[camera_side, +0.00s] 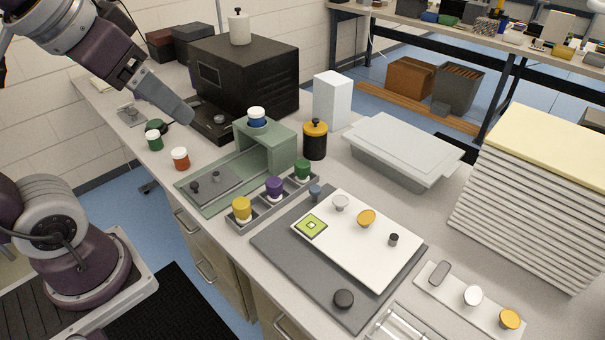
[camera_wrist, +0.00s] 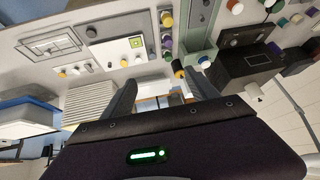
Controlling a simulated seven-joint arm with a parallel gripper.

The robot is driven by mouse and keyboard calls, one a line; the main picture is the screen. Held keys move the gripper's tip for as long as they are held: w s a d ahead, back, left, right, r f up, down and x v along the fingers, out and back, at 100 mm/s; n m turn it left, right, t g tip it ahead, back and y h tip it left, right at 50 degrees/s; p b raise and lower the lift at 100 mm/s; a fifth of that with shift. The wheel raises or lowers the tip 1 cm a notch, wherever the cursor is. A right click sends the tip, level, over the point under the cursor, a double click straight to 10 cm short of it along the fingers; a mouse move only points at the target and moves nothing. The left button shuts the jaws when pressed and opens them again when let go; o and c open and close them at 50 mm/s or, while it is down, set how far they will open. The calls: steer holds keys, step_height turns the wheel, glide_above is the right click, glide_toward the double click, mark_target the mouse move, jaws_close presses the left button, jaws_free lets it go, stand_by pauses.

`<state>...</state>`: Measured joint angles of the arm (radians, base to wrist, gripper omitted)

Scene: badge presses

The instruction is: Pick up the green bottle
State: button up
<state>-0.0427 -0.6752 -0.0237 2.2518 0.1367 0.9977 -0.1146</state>
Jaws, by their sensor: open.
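Two green containers show in the side view. A green bottle with a pale cap (camera_side: 154,141) stands at the table's left edge, beside a small dark item. Another green bottle (camera_side: 302,170) stands in the far end of a grey three-slot rack (camera_side: 262,217), after a yellow and a purple one; it also shows in the wrist view (camera_wrist: 168,55). My gripper (camera_side: 187,118) is in the air near the black press, above and right of the left green bottle, touching neither. In the wrist view its two fingers (camera_wrist: 164,90) are apart with nothing held between them.
A red bottle (camera_side: 180,158) stands near the left green one. A green press (camera_side: 268,142) carries a blue bottle (camera_side: 257,117). The black press (camera_side: 245,75) stands behind my gripper. A black-and-yellow jar (camera_side: 315,140) and a white board (camera_side: 375,255) lie to the right.

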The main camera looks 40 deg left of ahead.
steer(key=w+a+r+n+t+y, duration=0.1)
steer(key=w+a+r+t+y, duration=0.15)
steer(key=w+a, duration=0.35)
steer(key=w+a+r+n+t+y, duration=0.15)
steer(key=w+a+r, duration=0.25)
steer(key=w, duration=0.5)
steer(key=m+t+h, duration=0.1)
steer(key=m+h, duration=0.5)
steer(key=h, duration=0.2)
glide_above(296, 167)
steer(key=s, duration=0.4)
step_height(296, 167, down, 8)
steer(key=f, duration=3.6)
steer(key=shift+s+a+f, duration=0.15)
steer(key=shift+a+f, duration=0.05)
steer(key=shift+a, duration=0.1)
steer(key=x, duration=0.7)
steer(key=shift+w+r, duration=0.15)
steer(key=shift+w, duration=0.2)
steer(key=c, duration=1.1)
steer(key=shift+r, duration=0.1)
